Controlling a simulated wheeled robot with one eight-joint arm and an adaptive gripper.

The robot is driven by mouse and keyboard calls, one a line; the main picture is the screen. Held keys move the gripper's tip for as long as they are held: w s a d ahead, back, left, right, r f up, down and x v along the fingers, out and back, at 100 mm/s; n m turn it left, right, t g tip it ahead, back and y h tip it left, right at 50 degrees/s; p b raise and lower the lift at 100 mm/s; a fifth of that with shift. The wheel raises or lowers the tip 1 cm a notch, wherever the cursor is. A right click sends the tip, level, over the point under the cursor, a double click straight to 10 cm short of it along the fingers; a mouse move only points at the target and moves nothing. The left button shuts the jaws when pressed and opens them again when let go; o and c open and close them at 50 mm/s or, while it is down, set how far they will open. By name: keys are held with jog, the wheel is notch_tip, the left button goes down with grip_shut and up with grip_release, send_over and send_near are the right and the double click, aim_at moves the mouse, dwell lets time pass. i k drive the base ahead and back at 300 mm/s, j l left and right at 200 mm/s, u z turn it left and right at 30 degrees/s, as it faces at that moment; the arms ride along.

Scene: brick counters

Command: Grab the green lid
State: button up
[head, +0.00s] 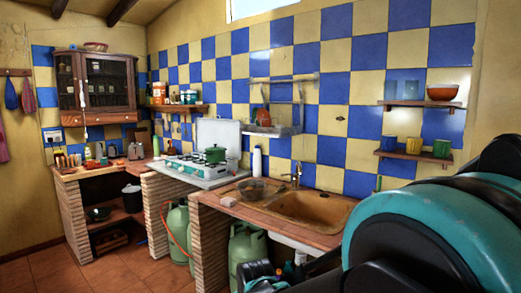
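A small green pot (215,157) stands on the white gas stove at the centre-left of the head view. A green lid (215,149) appears to sit on top of it; at this size its edge is hard to tell from the pot. Large teal and black parts of my own arm fill the lower right. A smaller teal and black part shows at the bottom middle. I cannot make out my gripper's fingers, and nothing of mine is near the pot.
The stove (192,172) has its white cover raised behind it. To its right is a counter with a glass bowl (252,188) and a brown sink (310,206). Brick pillars (210,240) and green gas bottles (247,248) stand below. Tiled floor (125,270) is clear at left.

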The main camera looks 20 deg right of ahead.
aim_at(215, 148)
jog(key=z, duration=0.25)
jog(key=i+j+u, duration=0.45)
jog(key=i, duration=0.2)
jog(key=i+j+u, duration=0.25)
jog(key=i, duration=0.6)
jog(key=i+u, duration=0.25)
jog(key=i, duration=0.6)
jog(key=i+j+z, duration=0.1)
jog(key=i+z, duration=0.35)
jog(key=i+j+z, duration=0.3)
jog(key=z, duration=0.2)
jog(key=i+j+z, duration=0.45)
